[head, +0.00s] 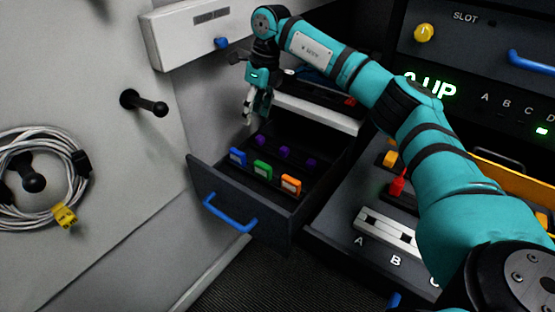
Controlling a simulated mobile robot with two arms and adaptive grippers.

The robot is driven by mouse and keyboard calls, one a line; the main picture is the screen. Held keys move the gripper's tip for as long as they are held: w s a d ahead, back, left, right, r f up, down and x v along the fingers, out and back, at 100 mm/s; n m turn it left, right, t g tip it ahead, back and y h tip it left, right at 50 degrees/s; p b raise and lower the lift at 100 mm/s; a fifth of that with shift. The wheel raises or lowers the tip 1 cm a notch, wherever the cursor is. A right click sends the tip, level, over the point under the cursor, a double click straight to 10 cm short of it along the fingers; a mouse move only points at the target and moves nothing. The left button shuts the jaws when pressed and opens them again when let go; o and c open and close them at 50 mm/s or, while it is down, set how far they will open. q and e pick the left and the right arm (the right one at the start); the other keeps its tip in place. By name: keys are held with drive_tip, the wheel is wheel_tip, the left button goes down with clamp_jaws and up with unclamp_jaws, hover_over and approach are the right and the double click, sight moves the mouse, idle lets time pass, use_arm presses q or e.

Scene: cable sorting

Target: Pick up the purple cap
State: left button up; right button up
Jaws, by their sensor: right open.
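Three small purple pieces lie in a row in the open dark drawer: one at the left (262,141), one in the middle (284,152) and one at the right (310,163). They look like caps, but are too small to tell their shape. My right gripper (250,112) points down at the drawer's back left, apart from the purple pieces and nearest the left one in the picture. Its jaws are open and nothing shows between them. My left gripper is out of view.
In front of the purple pieces stand blue (238,156), green (262,170) and orange (291,184) pieces. The drawer front has a blue handle (230,217). A coiled grey cable (18,140) hangs at left. A panel with a red piece (397,186) lies at right.

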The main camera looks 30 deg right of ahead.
drive_tip(key=s+d+r+m+g+h, duration=0.1)
drive_tip(key=s+d+r+h, duration=0.1)
drive_tip(key=d, duration=0.6)
drive_tip(key=b, duration=0.3)
hover_over(284, 148)
wheel_tip(284, 148, down, 11)
drive_tip(key=shift+w+r, duration=0.1)
drive_tip(key=shift+r, duration=0.05)
drive_tip(key=shift+s+f+b, duration=0.2)
drive_tip(key=shift+f+b, duration=0.1)
drive_tip(key=shift+f, duration=2.65)
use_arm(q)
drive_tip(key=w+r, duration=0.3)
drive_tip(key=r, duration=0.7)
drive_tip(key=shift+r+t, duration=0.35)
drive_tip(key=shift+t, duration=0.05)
use_arm(e)
drive_tip(key=c, duration=0.9)
